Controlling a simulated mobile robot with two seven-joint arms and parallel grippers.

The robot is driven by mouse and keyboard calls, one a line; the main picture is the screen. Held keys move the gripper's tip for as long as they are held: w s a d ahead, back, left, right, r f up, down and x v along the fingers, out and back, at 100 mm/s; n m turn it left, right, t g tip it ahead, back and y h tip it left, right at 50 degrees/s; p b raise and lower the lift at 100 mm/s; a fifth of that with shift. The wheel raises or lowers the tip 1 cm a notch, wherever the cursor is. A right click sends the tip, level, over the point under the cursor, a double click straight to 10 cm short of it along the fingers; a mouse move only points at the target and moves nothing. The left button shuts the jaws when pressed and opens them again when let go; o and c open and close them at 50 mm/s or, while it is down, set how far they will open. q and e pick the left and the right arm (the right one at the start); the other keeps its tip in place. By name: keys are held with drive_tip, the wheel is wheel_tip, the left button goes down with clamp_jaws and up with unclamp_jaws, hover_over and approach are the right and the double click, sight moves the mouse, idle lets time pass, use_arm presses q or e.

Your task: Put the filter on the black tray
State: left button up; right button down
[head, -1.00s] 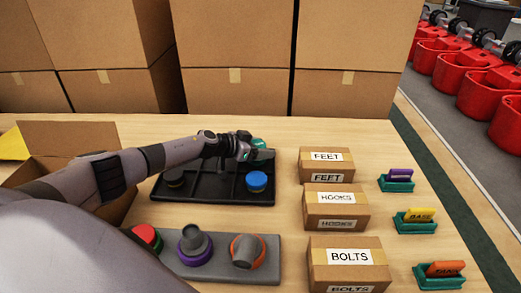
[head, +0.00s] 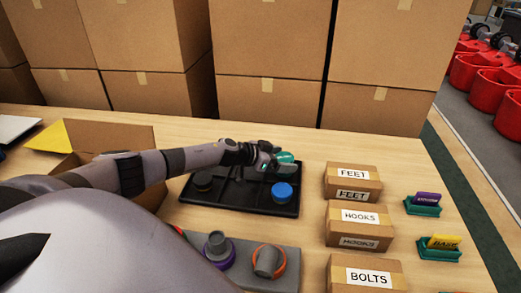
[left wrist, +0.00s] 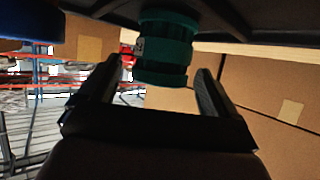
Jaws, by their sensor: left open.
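The teal filter (head: 286,157) is at the far right part of the black tray (head: 240,203). In the left wrist view the filter (left wrist: 165,50) appears upright against the dark tray, which fills the top of that upside-down picture. My left gripper (head: 273,160) is beside the filter at the tray's far side. In the wrist view its jaws (left wrist: 157,70) are open, one finger on each side of the filter, with gaps visible. The filter's contact with the tray is partly hidden. My right gripper is not in view.
A blue-topped part (head: 282,192) and a dark part (head: 203,181) are on the tray. A grey holder (head: 300,255) with colored-ring parts lies in front. Boxes labeled FEET (head: 353,180), HOOKS (head: 358,222) and BOLTS (head: 368,272) stand right. An open carton (head: 110,138) is left.

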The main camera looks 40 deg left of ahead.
use_arm(q)
drive_tip(key=p+v, duration=0.6)
drive_tip(key=v, duration=0.3)
idle(0.5)
